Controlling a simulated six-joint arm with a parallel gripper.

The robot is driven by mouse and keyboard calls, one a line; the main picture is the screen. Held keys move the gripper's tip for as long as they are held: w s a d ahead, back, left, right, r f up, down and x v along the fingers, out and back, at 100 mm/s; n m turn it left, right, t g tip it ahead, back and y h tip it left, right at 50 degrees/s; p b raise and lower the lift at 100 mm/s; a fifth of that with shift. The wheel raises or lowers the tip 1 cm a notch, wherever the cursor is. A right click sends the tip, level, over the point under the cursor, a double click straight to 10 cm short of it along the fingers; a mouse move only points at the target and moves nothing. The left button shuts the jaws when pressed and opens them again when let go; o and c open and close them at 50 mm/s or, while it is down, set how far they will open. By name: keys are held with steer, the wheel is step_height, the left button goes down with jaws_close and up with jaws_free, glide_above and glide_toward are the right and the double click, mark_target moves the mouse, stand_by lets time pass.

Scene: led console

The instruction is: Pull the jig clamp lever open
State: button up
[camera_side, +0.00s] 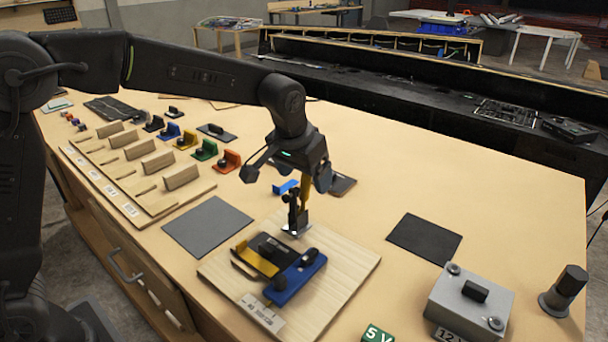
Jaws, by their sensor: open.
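The wooden jig board (345,262) lies on the table at front centre. Near its back edge stands a small dark clamp (294,212) on a bright metal plate. A yellow upright piece (306,188), which looks like the clamp lever, rises beside it towards my gripper (290,178). My gripper is open, above the back of the board, with its jaws spread to either side of the yellow piece's top. Whether they touch it I cannot tell. A black and yellow holder (262,254) and a blue holder (298,278) sit side by side on the board.
A blue block (285,187) lies behind the clamp. A grey mat (208,226) is at left, a dark mat (425,238) at right. A grey switch box (468,303) and a black knob post (565,290) stand front right. Wooden racks (140,170) and coloured holders line the left.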

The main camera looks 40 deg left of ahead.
steer(key=shift+r, duration=3.3)
